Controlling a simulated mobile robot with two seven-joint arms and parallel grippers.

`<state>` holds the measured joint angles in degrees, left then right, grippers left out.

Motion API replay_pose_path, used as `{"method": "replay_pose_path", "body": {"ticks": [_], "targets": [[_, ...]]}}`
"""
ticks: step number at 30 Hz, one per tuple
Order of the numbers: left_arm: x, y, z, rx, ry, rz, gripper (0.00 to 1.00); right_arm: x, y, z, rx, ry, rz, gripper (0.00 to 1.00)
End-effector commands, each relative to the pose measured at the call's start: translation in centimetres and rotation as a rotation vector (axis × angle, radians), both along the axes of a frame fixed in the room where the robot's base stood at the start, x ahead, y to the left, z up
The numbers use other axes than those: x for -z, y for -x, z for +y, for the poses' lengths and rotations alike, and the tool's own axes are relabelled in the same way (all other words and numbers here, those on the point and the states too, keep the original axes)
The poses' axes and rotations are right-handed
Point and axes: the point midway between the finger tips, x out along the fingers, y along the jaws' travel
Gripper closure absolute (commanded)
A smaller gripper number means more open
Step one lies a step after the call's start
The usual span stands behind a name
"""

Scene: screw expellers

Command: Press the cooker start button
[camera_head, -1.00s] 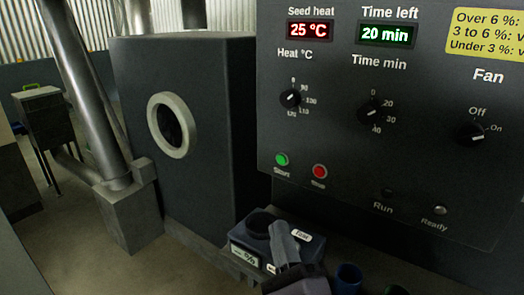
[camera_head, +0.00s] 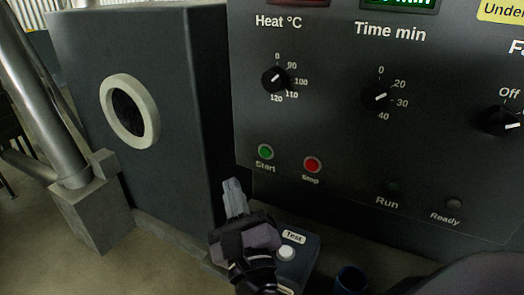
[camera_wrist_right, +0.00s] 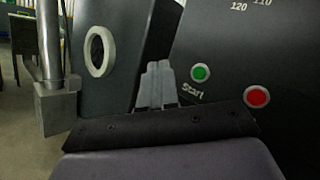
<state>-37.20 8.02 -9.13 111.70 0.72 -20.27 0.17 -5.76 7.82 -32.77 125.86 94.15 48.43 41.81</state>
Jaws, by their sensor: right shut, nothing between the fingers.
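The green Start button (camera_head: 265,152) sits at the lower left of the dark control panel (camera_head: 330,120), with its label under it. It also shows in the right wrist view (camera_wrist_right: 200,73), just right of the fingertips. The red Stop button (camera_head: 312,165) is to its right, and also shows in the wrist view (camera_wrist_right: 257,97). My right gripper (camera_head: 233,187) is shut and empty, pointing up, below and left of the Start button; a gap shows between them in the picture. Its closed fingers show in the wrist view (camera_wrist_right: 157,75). My left gripper is not in view.
Heat knob (camera_head: 276,79) and time knob (camera_head: 381,97) are above the buttons. The Run lamp (camera_head: 392,187) and Ready lamp (camera_head: 453,204) are unlit. A tester box with a white button (camera_head: 287,253) and a blue cup (camera_head: 350,280) stand below. A dark cabinet (camera_head: 170,110) is left.

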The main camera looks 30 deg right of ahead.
Motion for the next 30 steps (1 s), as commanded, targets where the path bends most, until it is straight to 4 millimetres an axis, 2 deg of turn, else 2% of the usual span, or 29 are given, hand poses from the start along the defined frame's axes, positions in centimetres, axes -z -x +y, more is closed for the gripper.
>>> {"method": "replay_pose_path", "body": {"ticks": [8,21,30], "targets": [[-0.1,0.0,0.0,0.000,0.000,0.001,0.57,-0.1,-0.5,-0.8,0.001,0.006,-0.002,1.00],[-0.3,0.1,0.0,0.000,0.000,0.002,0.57,-0.1,-3.4,-5.9,0.002,0.007,0.001,1.00],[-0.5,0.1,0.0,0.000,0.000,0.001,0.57,0.0,-4.4,-7.5,0.001,0.003,-0.001,1.00]]}}
